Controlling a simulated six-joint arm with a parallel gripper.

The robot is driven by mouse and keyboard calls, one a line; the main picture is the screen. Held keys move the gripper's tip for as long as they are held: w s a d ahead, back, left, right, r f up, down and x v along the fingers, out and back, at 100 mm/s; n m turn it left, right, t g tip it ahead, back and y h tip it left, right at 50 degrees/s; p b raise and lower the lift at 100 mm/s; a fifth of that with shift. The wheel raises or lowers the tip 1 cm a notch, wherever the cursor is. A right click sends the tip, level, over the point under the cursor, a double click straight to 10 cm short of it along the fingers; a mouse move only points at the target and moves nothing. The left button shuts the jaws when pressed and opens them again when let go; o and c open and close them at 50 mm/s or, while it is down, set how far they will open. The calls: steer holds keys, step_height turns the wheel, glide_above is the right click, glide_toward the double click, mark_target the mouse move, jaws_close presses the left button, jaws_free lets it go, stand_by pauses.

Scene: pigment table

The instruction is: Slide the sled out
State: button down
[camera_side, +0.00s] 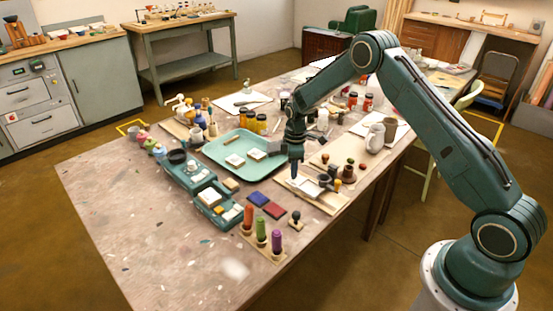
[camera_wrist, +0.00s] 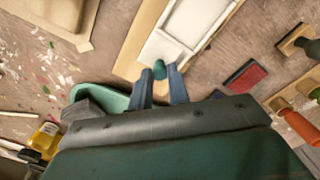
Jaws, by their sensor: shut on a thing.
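The sled (camera_wrist: 187,32) looks like a white slab with raised edges, lying on a light wooden board (camera_wrist: 141,38) in the wrist view. A small teal knob (camera_wrist: 159,68) stands at its near end. My gripper (camera_wrist: 160,77) is shut on this knob, with one blue-grey finger on each side of it. In the side view my gripper (camera_side: 295,172) points down at the left end of the pale sled (camera_side: 309,186) on its board (camera_side: 327,199). The far end of the sled runs out of the wrist view.
A teal tray (camera_side: 222,163) with pale blocks lies left of my gripper. Blue and red ink pads (camera_side: 274,206), a dark stamp (camera_side: 295,219) and upright coloured handles (camera_side: 261,229) stand nearer the front. Several small jars and a pale jug (camera_side: 375,138) stand behind. The front left tabletop is clear.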

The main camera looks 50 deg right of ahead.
steer(key=shift+w, duration=2.1)
steer(key=c, duration=1.3)
jaws_free()
steer(key=shift+c, duration=0.2)
steer(key=shift+r, duration=0.1)
step_height(320, 180, up, 14)
steer(key=shift+f, duration=0.2)
